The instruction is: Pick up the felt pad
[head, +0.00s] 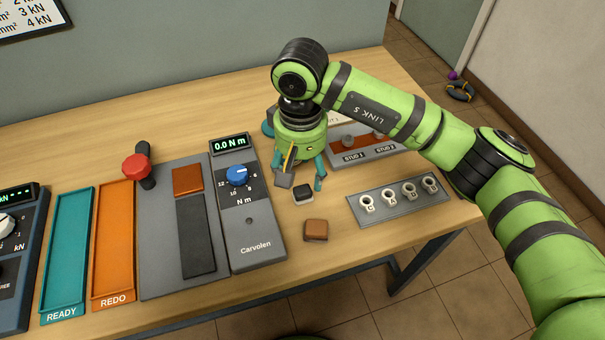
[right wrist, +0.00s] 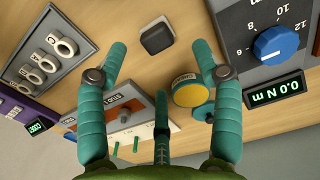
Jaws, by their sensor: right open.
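A small dark block (head: 303,194) with a paler side lies on the table and is the likeliest felt pad. A brown block (head: 316,230) lies nearer the front edge; I cannot tell for certain which is the pad. In the right wrist view the dark block (right wrist: 156,38) shows between and just past the fingertips, untouched. My right gripper (head: 300,170) points down just behind the dark block, its teal fingers apart. In the right wrist view the gripper (right wrist: 160,50) is open and empty. My left gripper is not in view.
A grey torque tester (head: 250,226) stands left of the blocks. A grey strip (head: 385,212) with several pale rings lies to the right. Orange (head: 112,250) and teal (head: 68,260) trays are further left.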

